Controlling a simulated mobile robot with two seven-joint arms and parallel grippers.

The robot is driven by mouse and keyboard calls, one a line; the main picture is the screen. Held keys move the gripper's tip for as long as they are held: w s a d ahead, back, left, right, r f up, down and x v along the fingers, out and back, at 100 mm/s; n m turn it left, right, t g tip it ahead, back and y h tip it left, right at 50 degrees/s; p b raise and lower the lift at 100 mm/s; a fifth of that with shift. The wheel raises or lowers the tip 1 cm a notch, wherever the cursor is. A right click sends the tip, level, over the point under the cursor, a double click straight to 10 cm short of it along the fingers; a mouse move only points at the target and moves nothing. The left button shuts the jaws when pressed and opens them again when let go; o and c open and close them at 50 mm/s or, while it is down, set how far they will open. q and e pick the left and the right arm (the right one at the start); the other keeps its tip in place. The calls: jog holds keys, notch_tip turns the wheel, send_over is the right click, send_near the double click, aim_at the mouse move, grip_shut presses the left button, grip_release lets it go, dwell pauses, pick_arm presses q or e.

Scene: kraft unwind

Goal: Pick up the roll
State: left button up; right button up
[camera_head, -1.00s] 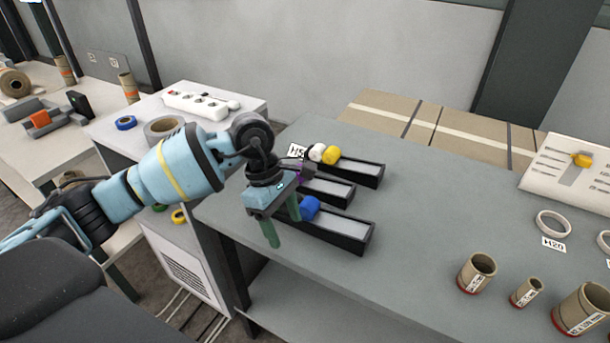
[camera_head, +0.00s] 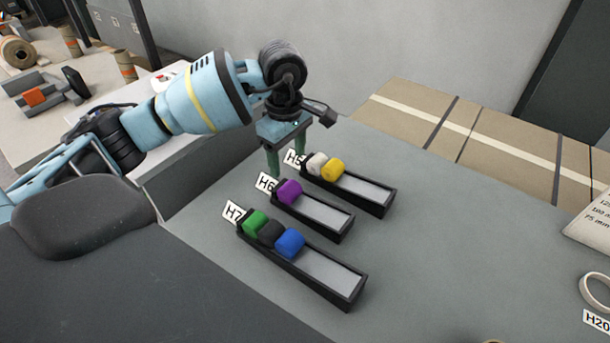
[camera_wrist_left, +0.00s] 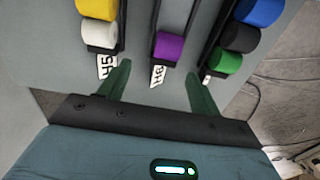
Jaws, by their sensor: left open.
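Small coloured rolls lie in three black trays on the grey table. The H6 tray (camera_head: 329,222) holds one purple roll (camera_head: 289,191) at its label end. The H5 tray (camera_head: 374,199) holds a white roll (camera_head: 317,163) and a yellow roll (camera_head: 332,169). The H7 tray (camera_head: 345,288) holds a green roll (camera_head: 255,222), a black roll (camera_head: 272,234) and a blue roll (camera_head: 290,242). My left gripper (camera_head: 288,160) is open and empty, beyond the label ends of H5 and H6. In the left wrist view, the purple roll (camera_wrist_left: 169,47) and H6 label lie ahead between the fingers (camera_wrist_left: 160,84).
Flat cardboard boxes (camera_head: 420,112) lie behind the table. A white ring roll (camera_head: 597,291) with an H20 label sits at the right edge. A side bench (camera_head: 50,125) with a large tape roll (camera_head: 17,52) is at the far left.

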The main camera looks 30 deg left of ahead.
aim_at(286, 184)
pick_arm(q)
jog(key=shift+s+r, duration=0.15)
jog(key=shift+s, duration=0.4)
notch_tip(286, 184, down, 2)
jog(key=shift+f, duration=0.5)
jog(key=shift+f+p, duration=0.4)
jog(key=shift+f, duration=2)
pick_arm(e)
jog(key=shift+s+r, duration=0.35)
jog(key=shift+s, duration=0.2)
pick_arm(q)
jog(key=shift+c, duration=0.2)
